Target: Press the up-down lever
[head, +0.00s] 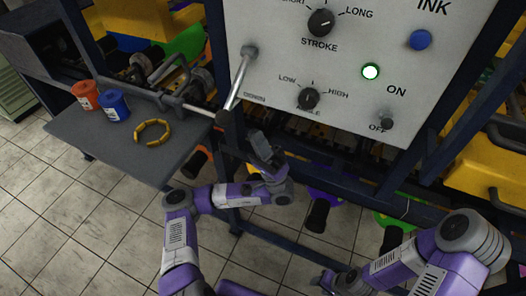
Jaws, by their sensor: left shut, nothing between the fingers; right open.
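The up-down lever (237,83) is a silver rod on the left part of the white control panel. My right gripper (322,281) is low at the bottom edge, far from the lever, open and partly hidden.
The white panel (350,95) carries a stroke dial, a low-high dial, a lit green light, a blue button and an on-off switch. Left of the lever, a grey shelf (85,137) holds a red cup (86,95), a blue cup (114,104) and a yellow ring (139,139).

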